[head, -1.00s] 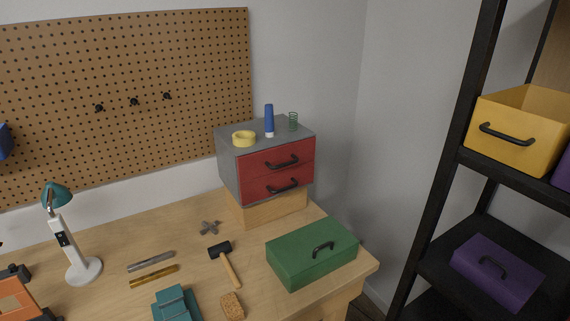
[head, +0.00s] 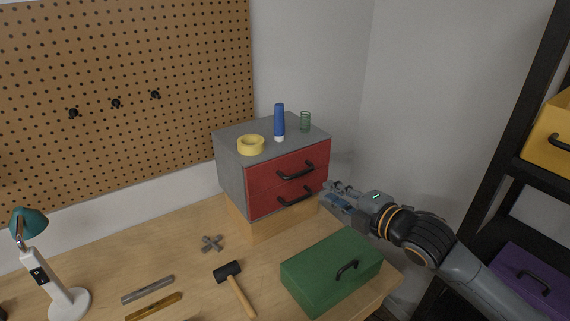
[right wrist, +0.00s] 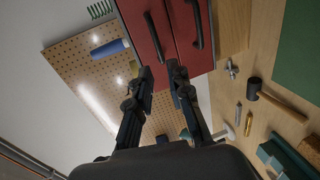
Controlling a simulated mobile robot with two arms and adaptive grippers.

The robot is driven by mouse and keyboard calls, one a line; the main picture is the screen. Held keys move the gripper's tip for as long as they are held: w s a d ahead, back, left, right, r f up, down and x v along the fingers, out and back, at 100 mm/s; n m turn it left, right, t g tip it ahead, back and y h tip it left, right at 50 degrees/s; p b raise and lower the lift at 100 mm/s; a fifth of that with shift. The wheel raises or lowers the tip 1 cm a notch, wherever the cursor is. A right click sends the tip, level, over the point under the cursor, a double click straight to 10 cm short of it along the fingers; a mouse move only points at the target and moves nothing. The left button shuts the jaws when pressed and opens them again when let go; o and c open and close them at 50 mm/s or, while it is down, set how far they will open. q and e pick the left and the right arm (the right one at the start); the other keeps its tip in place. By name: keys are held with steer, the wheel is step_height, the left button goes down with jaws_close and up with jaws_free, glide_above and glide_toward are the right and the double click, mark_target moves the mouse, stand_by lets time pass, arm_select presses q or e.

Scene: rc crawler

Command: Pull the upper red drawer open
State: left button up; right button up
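The grey cabinet (head: 231,180) has two red drawers, both flush with its front. The upper red drawer (head: 262,174) has a dark bar handle (head: 297,171). The lower red drawer (head: 262,203) has a similar handle (head: 297,197). My right gripper (head: 330,190) is just right of the cabinet front in the head view, apart from the handles. In the right wrist view its two fingers (right wrist: 161,72) are spread with nothing between them. There the upper drawer's handle (right wrist: 154,38) lies beyond the fingertips, and the lower handle (right wrist: 197,22) is to its right. My left gripper is not in view.
A yellow tape ring (head: 251,145), a blue tube (head: 279,120) and a green spring (head: 305,121) stand on the cabinet. A green box (head: 320,275) lies in front of it, below my right arm. A hammer (head: 233,283) lies left of the box. A black shelf stands at right.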

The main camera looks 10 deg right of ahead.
mark_target(301, 174)
steer(key=p+x, duration=0.1)
steer(key=x, duration=0.2)
steer(key=p+x, duration=0.1)
steer(key=x, duration=0.3)
steer(key=r+p+x, duration=0.1)
steer(key=x, duration=0.2)
steer(key=shift+w+a+f+p, duration=0.1)
steer(key=shift+w+f+p, duration=0.05)
steer(key=shift+w+p, duration=0.25)
steer(key=shift+p+x, duration=0.3)
steer(key=shift+x, duration=0.85)
steer(key=shift+w+f, duration=0.1)
steer(key=shift+w, duration=0.1)
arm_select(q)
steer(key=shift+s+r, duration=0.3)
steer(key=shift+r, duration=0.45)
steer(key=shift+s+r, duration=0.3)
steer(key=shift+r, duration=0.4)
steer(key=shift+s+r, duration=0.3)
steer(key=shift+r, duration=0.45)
arm_select(e)
jaws_close()
